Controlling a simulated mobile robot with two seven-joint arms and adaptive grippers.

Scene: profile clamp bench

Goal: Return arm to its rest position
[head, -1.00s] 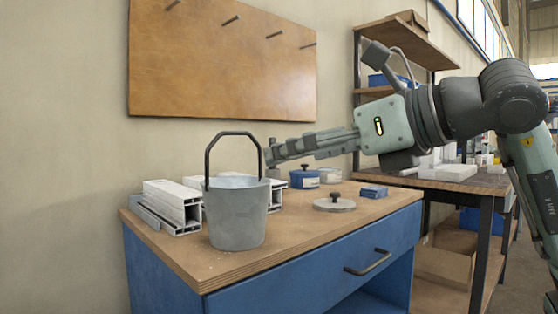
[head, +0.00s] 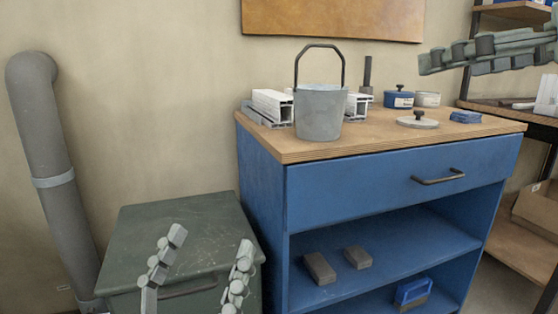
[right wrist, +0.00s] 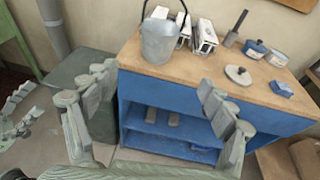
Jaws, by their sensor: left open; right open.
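My left gripper (head: 211,243) is at the bottom of the head view, in front of a dark green cabinet, fingers pointing up and spread with nothing between them. My right gripper (head: 424,62) is at the upper right, above the bench top, to the right of the grey bucket (head: 320,114); its arm is mostly out of frame. In the right wrist view its two fingers (right wrist: 155,78) stand wide apart and empty, with the blue bench behind them. My left gripper's fingers also show at the left edge there (right wrist: 18,112).
The blue bench (head: 380,180) carries the upright bucket, white profiles (head: 272,104), a blue tin (head: 398,99), a round lid with a knob (head: 417,122) and a small blue box (head: 466,117). Grey blocks (head: 320,268) lie on its shelf. The green cabinet (head: 185,225) stands left; shelving stands right.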

